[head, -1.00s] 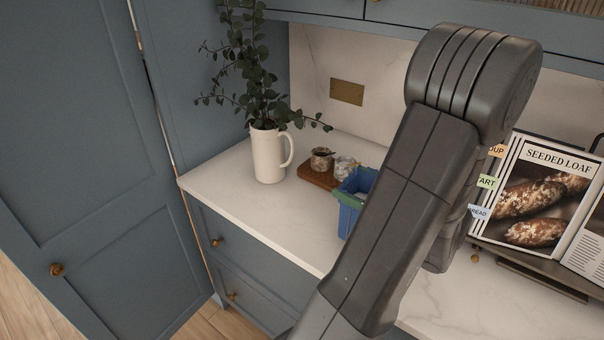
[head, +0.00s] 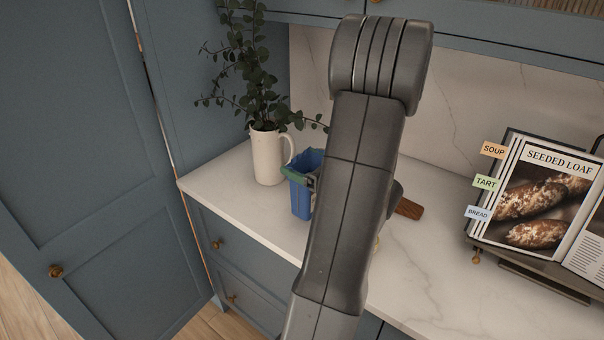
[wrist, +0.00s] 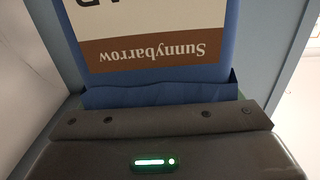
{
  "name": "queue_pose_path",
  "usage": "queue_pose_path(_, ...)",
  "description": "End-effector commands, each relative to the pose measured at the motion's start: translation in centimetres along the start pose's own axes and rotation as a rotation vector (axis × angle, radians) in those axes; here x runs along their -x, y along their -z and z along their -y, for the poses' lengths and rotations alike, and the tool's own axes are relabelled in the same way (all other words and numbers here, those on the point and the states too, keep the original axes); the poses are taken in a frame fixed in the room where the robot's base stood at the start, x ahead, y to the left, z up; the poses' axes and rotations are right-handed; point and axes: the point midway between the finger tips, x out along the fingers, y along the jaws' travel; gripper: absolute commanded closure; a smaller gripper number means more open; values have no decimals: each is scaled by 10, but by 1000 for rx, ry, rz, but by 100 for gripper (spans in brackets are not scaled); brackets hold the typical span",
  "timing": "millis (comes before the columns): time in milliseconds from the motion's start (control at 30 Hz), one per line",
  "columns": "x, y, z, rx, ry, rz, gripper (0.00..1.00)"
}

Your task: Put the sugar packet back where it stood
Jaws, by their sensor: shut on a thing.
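My gripper (wrist: 160,120) is shut on the folded end of the packet. In the head view my arm hides most of the gripper. I cannot tell whether the packet's lower end touches the worktop (head: 235,213).
A white jug (head: 268,158) with leafy stems stands at the back left, near the tall blue cupboard (head: 90,150). A wooden board's end (head: 410,208) shows right of my arm. An open recipe book (head: 540,200) stands at the right. The worktop between board and book is clear.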

Motion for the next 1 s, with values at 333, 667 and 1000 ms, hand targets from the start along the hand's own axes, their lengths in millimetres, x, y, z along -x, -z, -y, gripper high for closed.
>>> queue_pose_path(333, -7, -32, 0, -1, 0, -1, 68)
queue_pose_path(667, -7, -35, 0, 0, 0, -1, 68)
queue_pose_path(1000, -7, -38, 0, 0, 1, 0, 0)
